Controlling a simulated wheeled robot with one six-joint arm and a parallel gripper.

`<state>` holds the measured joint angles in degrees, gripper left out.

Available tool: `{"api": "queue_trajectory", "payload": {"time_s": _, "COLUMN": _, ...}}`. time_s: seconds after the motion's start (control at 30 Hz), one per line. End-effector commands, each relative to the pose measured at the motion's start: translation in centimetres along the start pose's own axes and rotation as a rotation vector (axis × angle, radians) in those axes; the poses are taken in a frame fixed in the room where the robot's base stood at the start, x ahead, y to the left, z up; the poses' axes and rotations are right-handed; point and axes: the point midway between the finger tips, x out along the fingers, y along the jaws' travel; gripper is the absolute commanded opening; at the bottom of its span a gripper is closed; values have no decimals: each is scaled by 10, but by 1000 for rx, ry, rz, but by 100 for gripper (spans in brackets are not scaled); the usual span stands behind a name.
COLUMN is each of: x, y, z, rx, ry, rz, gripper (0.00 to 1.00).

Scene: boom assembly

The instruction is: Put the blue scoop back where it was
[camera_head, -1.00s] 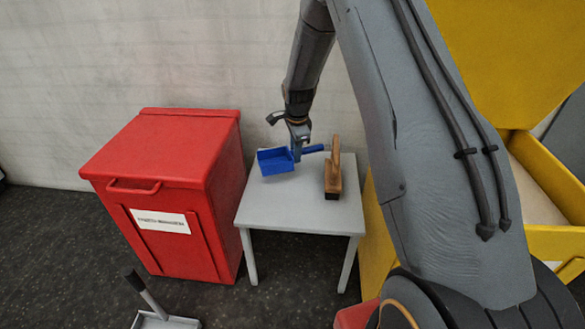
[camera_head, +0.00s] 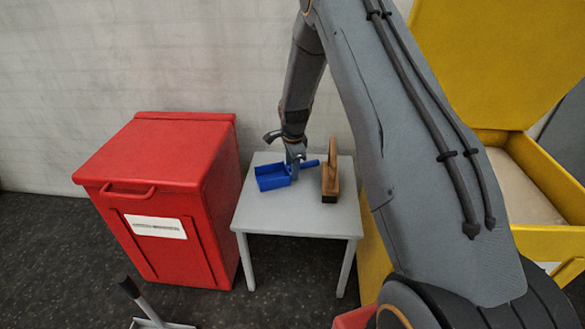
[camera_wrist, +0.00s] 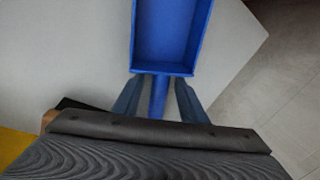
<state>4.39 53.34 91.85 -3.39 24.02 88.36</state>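The blue scoop (camera_head: 272,178) lies on the grey table (camera_head: 290,219), toward its back left, with its tray to the left and its handle to the right. In the wrist view its tray (camera_wrist: 170,35) is at the top and its handle runs down between my fingers. My gripper (camera_head: 295,161) is low over the table at the scoop's handle. In the wrist view my gripper (camera_wrist: 158,84) has a finger on each side of the handle, with a gap showing on both sides.
A red bin (camera_head: 160,190) stands left of the table and a yellow container (camera_head: 545,240) to the right. The table's front is clear. A long-handled dustpan (camera_head: 148,305) is on the floor.

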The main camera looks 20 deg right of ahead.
Motion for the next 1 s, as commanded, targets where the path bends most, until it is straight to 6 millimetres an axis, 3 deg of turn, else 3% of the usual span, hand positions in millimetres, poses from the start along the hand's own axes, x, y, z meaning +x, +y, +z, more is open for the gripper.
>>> {"api": "queue_trajectory", "payload": {"time_s": 0.33, "x": -11, "y": -1, "z": 0, "rx": 0, "ry": 0, "rz": -2, "gripper": 38}}
{"api": "queue_trajectory", "payload": {"time_s": 0.73, "x": -89, "y": -1, "z": 0, "rx": 0, "ry": 0, "rz": -3, "gripper": 38}}
{"api": "queue_trajectory", "payload": {"time_s": 1.0, "x": -119, "y": 0, "z": 0, "rx": -1, "ry": 0, "rz": 0, "gripper": 38}}
